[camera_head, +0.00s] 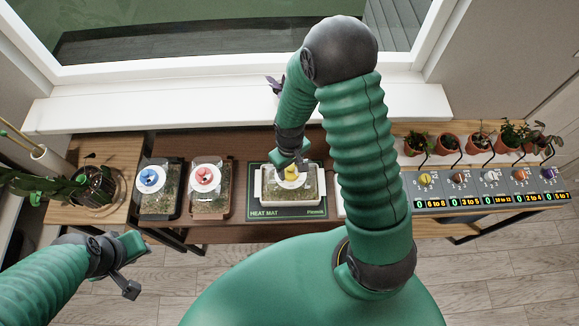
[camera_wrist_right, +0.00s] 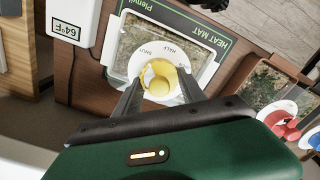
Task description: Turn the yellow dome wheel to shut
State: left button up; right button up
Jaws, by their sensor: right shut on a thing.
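The yellow dome wheel (camera_head: 291,173) sits on a white round dial on top of a clear-lidded tray on the heat mat (camera_head: 262,212). The wheel's pointer cannot be made out. My left gripper (camera_head: 133,267) is open and empty, away at the lower left above the floor.
Trays with a blue wheel (camera_head: 150,178) and a red wheel (camera_head: 205,176) stand left of the mat. Coloured knobs with number displays (camera_head: 490,200) and potted plants (camera_head: 480,143) stand at right. A white 64°F box (camera_wrist_right: 72,20) is beside the mat.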

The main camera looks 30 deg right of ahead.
jog(key=o, duration=1.4)
jog(key=shift+r, duration=0.1)
notch_tip(320, 180, up, 17)
jog(key=shift+f+p, duration=0.2)
jog(key=shift+p, duration=0.2)
